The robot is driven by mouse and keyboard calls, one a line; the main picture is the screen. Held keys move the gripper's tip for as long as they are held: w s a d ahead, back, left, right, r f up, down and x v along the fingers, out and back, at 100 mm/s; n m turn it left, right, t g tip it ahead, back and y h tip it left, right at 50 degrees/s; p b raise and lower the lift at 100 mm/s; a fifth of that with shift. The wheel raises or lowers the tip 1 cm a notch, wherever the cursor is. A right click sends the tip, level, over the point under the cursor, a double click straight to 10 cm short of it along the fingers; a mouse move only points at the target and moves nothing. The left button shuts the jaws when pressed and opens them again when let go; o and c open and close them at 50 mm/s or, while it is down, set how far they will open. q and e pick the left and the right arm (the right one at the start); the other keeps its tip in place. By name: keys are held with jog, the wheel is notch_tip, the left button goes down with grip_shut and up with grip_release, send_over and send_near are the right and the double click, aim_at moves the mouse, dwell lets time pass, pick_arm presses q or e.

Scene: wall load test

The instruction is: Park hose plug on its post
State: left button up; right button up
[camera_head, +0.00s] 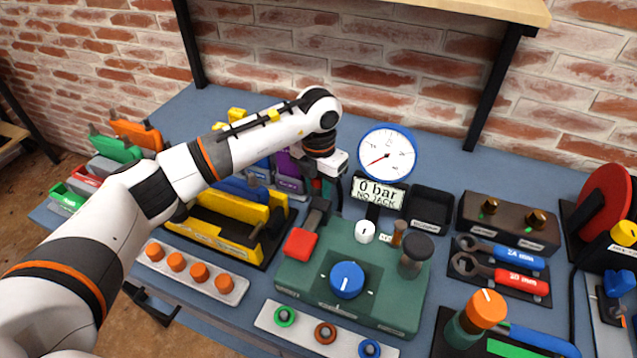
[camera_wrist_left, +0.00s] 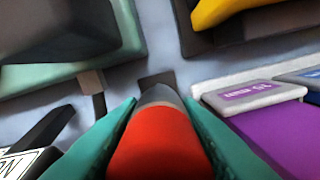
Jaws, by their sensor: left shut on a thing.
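My left gripper (camera_head: 325,190) is shut on the hose plug, behind the pump box and left of the gauge. In the left wrist view the plug (camera_wrist_left: 160,145) is a red cylinder with a grey tip, between the teal fingers of my left gripper (camera_wrist_left: 160,125). Its tip points down toward the bench. A small dark square patch (camera_wrist_left: 157,77) shows just beyond the tip; I cannot tell whether it is the post's base or whether the tip touches it. The plug is mostly hidden in the head view. My right gripper is not in view.
The green pump box (camera_head: 352,262) with a blue knob stands in front of the gripper.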

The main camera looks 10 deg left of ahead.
pick_arm(q)
jog(key=shift+f+b, duration=0.35)
jog(key=shift+f, duration=0.25)
jog(key=o, duration=1.2)
jog(key=shift+c, duration=0.2)
jog(key=shift+o, duration=0.3)
jog(key=shift+o, duration=1.3)
jog(key=shift+r, duration=0.1)
jog(key=shift+r+p, duration=2.4)
jog(key=shift+r, duration=1.55)
